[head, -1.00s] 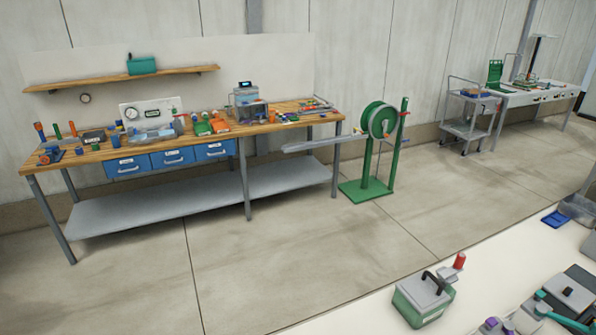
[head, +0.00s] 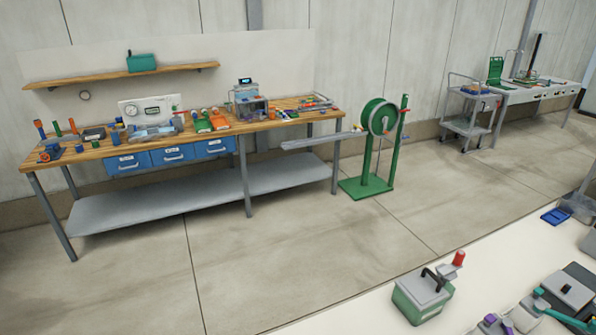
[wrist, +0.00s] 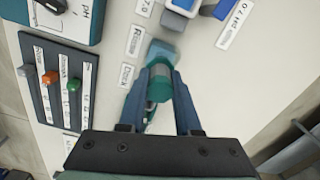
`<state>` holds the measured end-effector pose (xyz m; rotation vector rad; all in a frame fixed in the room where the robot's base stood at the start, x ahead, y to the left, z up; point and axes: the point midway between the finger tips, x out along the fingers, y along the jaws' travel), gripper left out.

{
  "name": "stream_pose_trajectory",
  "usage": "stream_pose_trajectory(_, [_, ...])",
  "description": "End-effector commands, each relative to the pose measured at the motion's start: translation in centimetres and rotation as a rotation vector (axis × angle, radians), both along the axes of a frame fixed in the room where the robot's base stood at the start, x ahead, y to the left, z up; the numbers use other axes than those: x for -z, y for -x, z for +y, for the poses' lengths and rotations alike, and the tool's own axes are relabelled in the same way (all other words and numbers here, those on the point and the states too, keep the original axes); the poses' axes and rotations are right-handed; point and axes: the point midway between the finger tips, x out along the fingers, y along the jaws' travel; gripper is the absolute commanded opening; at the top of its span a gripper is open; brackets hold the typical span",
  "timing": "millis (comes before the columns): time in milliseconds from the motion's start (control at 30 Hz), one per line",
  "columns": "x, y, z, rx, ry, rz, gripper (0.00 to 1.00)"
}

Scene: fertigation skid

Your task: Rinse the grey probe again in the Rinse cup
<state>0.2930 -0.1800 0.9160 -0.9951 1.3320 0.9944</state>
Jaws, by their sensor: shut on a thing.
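In the wrist view my gripper (wrist: 160,74) is shut on a teal, round-topped thing (wrist: 158,88). I cannot tell whether it is the grey probe, as its lower part is hidden. A blue-grey block or cup (wrist: 163,49) shows just beyond the fingertips, beside the label reading Rinse (wrist: 134,40). It is partly covered by the fingers and the held thing. I cannot tell whether the held thing is inside it or above it. The gripper is not in the head view.
A dark panel (wrist: 40,50) with grey, orange and green knobs or caps lies left. A label reading Check (wrist: 126,77) lies on the white surface. In the head view, a green-grey box (head: 421,296) stands on the near table.

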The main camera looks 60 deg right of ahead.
Motion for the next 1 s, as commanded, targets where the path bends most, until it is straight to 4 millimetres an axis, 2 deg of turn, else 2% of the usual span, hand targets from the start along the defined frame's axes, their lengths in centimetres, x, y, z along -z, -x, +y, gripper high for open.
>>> stream_pose_trajectory(33, [-0.5,0.0,0.0,0.000,0.000,0.000,0.00])
stream_pose_trajectory(367, [-0.4,0.0,0.0,0.000,0.000,0.000,0.00])
stream_pose_trajectory(733, [1.2,0.0,0.0,0.000,0.000,0.000,0.00])
stream_pose_trajectory(1000, [1.2,0.0,0.0,0.000,0.000,-0.001,0.00])
